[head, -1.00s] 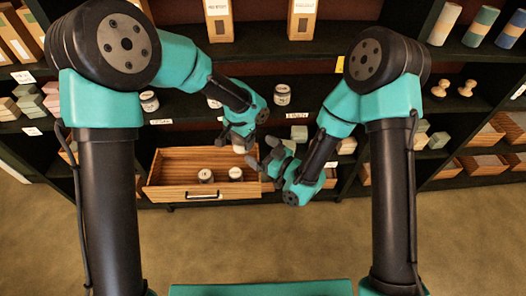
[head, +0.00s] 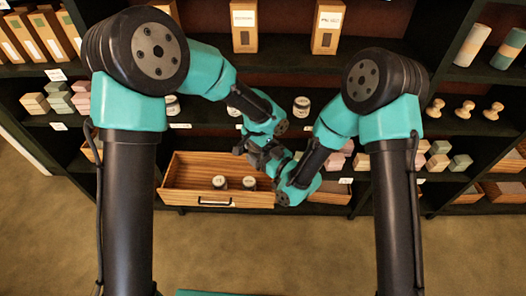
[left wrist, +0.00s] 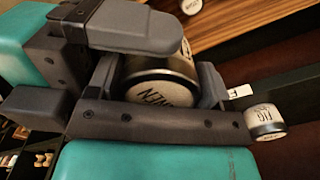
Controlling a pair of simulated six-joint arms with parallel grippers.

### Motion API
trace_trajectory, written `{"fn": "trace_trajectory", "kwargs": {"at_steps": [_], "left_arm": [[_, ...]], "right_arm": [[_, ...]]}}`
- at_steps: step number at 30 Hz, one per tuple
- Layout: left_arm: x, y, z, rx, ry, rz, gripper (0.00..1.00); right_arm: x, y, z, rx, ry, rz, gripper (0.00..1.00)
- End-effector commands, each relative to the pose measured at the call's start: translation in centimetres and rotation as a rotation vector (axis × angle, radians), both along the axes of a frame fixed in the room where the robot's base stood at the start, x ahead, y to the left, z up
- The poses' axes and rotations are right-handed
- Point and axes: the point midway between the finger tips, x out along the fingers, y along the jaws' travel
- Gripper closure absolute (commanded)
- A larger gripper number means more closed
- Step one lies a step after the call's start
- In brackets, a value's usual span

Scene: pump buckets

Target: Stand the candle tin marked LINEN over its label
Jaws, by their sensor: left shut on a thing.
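My left gripper (left wrist: 155,85) is shut on the LINEN tin (left wrist: 160,88), a dark-edged tin with a pale lid. The lid faces the left wrist camera, its letters turned over and partly covered. In the head view my left gripper (head: 245,148) is above the drawer's right part and the held tin cannot be made out. My right gripper (head: 266,161) is right beside it. In the left wrist view its spread fingers (left wrist: 82,68) reach in from the left, close to the tin; it looks open. I cannot make out a LINEN label.
The open wooden drawer (head: 172,184) holds two tins (head: 219,182) (head: 249,183). Tins (head: 172,105) (head: 301,106) stand apart on the shelf above. In the left wrist view another tin (left wrist: 265,122), seemingly marked FIG, stands by a white shelf label (left wrist: 240,91).

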Motion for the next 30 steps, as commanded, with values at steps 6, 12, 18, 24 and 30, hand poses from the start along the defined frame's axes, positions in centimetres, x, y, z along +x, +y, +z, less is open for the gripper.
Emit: {"fn": "trace_trajectory", "kwargs": {"at_steps": [6,12,18,24,30], "left_arm": [[0.01,0.00,0.02,0.000,0.000,0.000,0.55],[0.01,0.00,0.02,0.000,0.000,0.000,0.55],[0.01,0.01,0.02,0.000,0.000,0.000,0.16],[0.00,0.00,0.01,0.000,0.000,0.000,0.00],[-0.02,-0.04,0.03,0.000,0.000,0.000,0.00]], "right_arm": [[-0.01,-0.02,0.00,0.000,0.000,0.000,0.28],[-0.01,-0.03,0.00,0.000,0.000,0.000,0.47],[-0.01,-0.02,0.02,0.001,-0.001,0.000,0.55],[0.00,-0.01,0.02,0.001,-0.001,0.000,0.55],[0.01,0.02,0.03,0.000,-0.001,0.000,0.55]]}}
